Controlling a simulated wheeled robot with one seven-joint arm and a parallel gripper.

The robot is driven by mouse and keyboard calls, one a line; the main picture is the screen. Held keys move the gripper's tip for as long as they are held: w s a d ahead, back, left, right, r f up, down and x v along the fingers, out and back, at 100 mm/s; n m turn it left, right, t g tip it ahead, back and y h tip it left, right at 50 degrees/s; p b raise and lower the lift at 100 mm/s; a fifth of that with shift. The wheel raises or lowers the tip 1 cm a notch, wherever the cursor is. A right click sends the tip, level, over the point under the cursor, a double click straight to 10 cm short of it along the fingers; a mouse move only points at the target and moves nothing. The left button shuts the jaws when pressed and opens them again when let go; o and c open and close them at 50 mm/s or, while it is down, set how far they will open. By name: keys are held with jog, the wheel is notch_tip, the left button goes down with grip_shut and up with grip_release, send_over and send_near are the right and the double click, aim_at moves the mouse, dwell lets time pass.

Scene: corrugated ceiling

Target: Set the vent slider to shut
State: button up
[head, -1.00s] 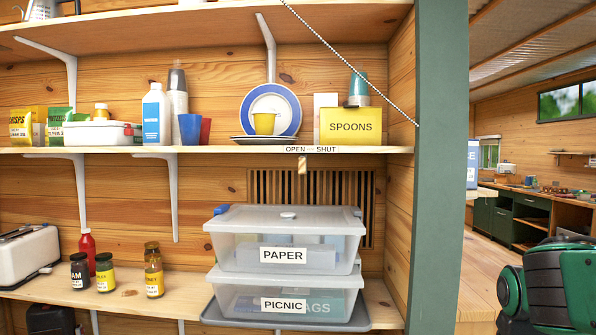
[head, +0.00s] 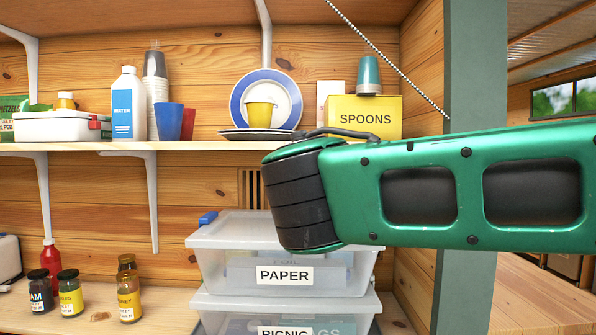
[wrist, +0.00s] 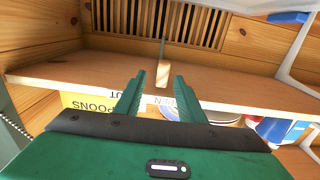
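The vent grille (wrist: 170,18) has dark slats in the wooden wall; in the head view only its left part (head: 249,188) shows beside my arm. The slider's small wooden knob (wrist: 163,74) stands at the shelf edge, on a thin dark rod. My gripper (wrist: 161,80) is open, with one green finger on each side of the knob; I cannot tell whether either touches it. The wrist view is upside down. My arm hides the knob in the head view.
The shelf (head: 200,147) carries a yellow spoons box (head: 380,118), plates (head: 285,90), cups and a water bottle (head: 128,105). Below stand stacked clear bins, the upper labelled PAPER (head: 215,262). A green post (head: 474,75) stands at the right.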

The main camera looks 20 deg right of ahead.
jog(key=x, duration=1)
jog(key=shift+w+a, duration=0.2)
jog(key=shift+w, duration=0.05)
grip_shut()
